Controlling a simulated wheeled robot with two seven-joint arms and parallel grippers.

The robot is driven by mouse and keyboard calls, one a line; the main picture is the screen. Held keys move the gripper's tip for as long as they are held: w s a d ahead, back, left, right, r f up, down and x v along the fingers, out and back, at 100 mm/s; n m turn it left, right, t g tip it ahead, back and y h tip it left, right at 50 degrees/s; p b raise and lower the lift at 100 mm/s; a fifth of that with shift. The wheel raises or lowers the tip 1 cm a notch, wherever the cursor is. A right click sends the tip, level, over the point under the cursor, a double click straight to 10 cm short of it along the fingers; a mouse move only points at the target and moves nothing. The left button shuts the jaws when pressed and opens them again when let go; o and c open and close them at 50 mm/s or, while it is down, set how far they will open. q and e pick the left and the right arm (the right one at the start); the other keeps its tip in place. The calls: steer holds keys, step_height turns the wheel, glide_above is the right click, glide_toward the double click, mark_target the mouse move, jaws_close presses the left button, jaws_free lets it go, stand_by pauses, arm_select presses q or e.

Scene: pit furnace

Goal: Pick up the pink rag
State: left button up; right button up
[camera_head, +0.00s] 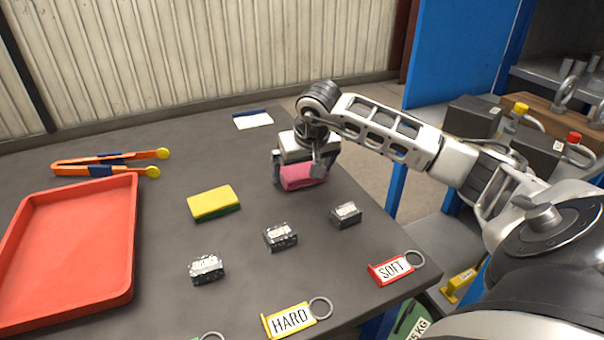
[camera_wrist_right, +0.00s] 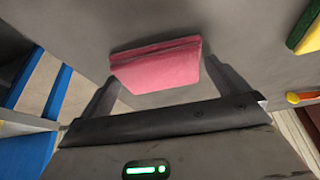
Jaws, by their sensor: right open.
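The pink rag (camera_head: 302,178) lies on the dark grey table near its right side, and partly shows below my right gripper (camera_head: 304,172) in the head view. In the right wrist view the rag (camera_wrist_right: 156,65) is a folded pink block lying between the two fingertips (camera_wrist_right: 172,80). My right gripper is open, with one finger on each side of the rag. I cannot tell whether the fingers touch it. My left gripper is not in view.
A yellow and green sponge (camera_head: 213,202) lies left of the rag. Several small metal blocks (camera_head: 280,237) are nearer. A red tray (camera_head: 70,250) and orange tongs (camera_head: 110,162) are at left. HARD (camera_head: 289,319) and SOFT (camera_head: 390,269) tags lie near the front edge.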

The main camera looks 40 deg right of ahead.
mark_target(300, 167)
steer(key=shift+c, duration=0.3)
steer(key=c, duration=0.6)
steer(key=shift+c, duration=0.3)
steer(key=shift+r, duration=0.5)
step_height(300, 167, up, 3)
steer(key=shift+s+f, duration=0.1)
steer(key=s+a+r, duration=0.2)
steer(key=s+r, duration=0.2)
steer(key=s, duration=0.2)
steer(key=s+a+r+b, duration=0.1)
steer(key=s+a+r, duration=0.2)
steer(key=s+r, duration=0.2)
steer(key=shift+s+a+r, duration=0.15)
steer(key=shift+s+a, duration=0.2)
steer(key=shift+s, duration=0.45)
